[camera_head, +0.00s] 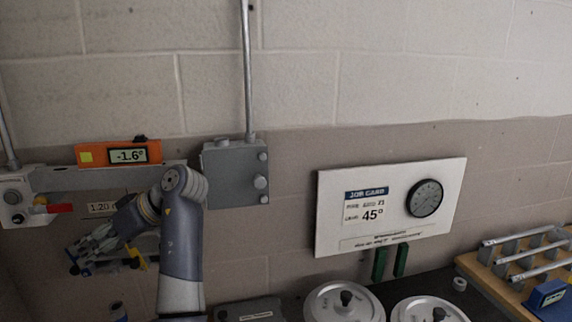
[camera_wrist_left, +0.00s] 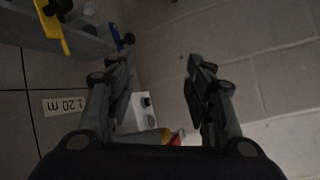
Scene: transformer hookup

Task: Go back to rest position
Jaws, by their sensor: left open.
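My left arm rises from the lower edge of the head view, and its left gripper (camera_head: 88,254) points to the left in front of the wall. In the left wrist view the left gripper (camera_wrist_left: 160,75) has its two fingers spread wide with nothing between them. Behind the fingers a white box (camera_wrist_left: 146,112) with a round knob shows, with a blurred red and yellow part near the palm. My right gripper is in neither view.
An orange level reading -1.6° (camera_head: 120,154) sits on a grey wall rail (camera_head: 60,180). A grey junction box (camera_head: 235,175), a job card board (camera_head: 388,206) and a red-handled valve (camera_head: 58,208) are on the wall. Round white lidded items (camera_head: 345,303) and a wooden rack (camera_head: 490,283) stand below.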

